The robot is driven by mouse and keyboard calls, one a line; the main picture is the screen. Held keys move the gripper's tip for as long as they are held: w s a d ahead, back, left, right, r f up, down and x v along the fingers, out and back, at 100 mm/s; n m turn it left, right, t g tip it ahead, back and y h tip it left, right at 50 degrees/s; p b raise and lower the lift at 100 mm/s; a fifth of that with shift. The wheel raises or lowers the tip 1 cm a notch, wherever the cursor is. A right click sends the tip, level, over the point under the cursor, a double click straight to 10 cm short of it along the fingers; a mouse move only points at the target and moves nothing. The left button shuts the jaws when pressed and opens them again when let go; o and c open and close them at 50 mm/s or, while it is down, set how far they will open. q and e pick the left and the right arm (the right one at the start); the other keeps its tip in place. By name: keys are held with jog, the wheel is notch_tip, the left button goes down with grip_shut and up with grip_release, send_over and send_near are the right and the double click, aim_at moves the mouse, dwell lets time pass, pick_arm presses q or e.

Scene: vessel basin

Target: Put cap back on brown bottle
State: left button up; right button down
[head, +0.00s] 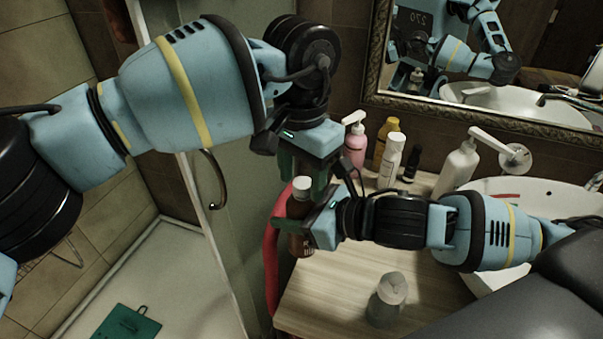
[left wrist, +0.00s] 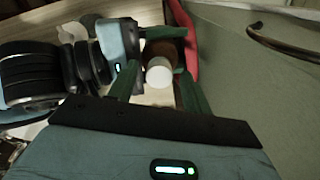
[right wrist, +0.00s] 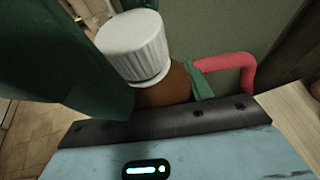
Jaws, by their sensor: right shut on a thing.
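The brown bottle (head: 301,243) stands upright near the left edge of the counter, with my right gripper (head: 304,222) shut on its upper body. The white ribbed cap (right wrist: 133,45) is on top of the bottle in the right wrist view; whether it is threaded down I cannot tell. The cap also shows in the head view (head: 302,187). My left gripper (head: 304,175) points down from above with its green fingers on either side of the cap. In the left wrist view, gaps show between the fingers and the cap (left wrist: 158,75), so this gripper looks open. The bottle's neck is mostly hidden.
A pink pump bottle (head: 355,150), a yellow bottle (head: 379,150), a white bottle (head: 390,165) and a white pump bottle (head: 457,170) stand at the back. A lidded jar (head: 384,307) stands in front. A red rail-like thing (head: 271,262) runs beside the counter's left edge.

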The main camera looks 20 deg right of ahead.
pick_arm(q)
jog(key=shift+r, duration=0.1)
jog(key=shift+r, duration=2.15)
jog(key=shift+c, duration=0.3)
